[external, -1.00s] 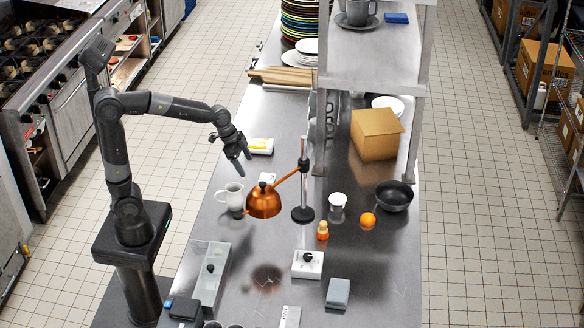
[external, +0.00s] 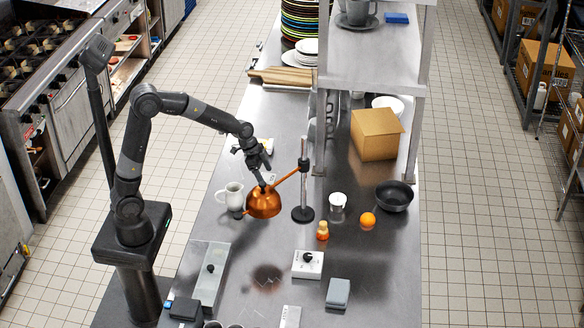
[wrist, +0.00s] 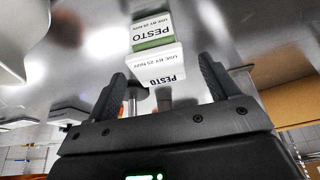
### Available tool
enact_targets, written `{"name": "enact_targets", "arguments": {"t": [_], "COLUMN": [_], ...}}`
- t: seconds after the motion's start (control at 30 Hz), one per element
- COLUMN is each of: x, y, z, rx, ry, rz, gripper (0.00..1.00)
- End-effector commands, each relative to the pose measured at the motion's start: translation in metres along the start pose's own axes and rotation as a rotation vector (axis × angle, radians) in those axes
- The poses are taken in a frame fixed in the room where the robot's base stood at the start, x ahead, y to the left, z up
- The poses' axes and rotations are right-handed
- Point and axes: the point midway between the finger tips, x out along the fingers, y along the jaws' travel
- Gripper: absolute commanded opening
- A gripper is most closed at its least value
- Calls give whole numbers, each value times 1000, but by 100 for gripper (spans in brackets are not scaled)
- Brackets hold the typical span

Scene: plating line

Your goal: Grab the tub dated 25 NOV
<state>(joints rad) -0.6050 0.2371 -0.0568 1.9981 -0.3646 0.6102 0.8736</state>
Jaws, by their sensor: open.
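In the wrist view a white tub (wrist: 157,64) with a green band shows upside down. Its printed labels read PESTO and USE BY 25 NOV. My gripper (wrist: 161,70) is open, with one finger to each side of the tub in the picture; contact cannot be made out. In the external view my gripper (external: 264,176) is low over the steel counter, just above the copper dome in the picture. It covers much of the tub's surroundings there, and no date can be read in that view.
The copper dome (external: 264,204) hangs from a stand (external: 303,213) right beside my gripper in the picture. A white jug (external: 231,196) is to the left. A cardboard box (external: 376,134) and a dark pan (external: 394,196) are to the right. The wrist view also shows a brown surface at right.

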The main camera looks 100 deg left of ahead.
Motion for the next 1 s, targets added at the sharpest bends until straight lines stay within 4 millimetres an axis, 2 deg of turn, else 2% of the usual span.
{"name": "enact_targets", "arguments": {"t": [0.03,0.2,0.5,1.0], "x": [10,30,33,33], "y": [2,2,1,1], "z": [2,1,1,1], "rx": [-1,0,0,0], "ry": [-4,-1,0,0], "rz": [3,2,0,0], "gripper": [80,80,79,38]}}
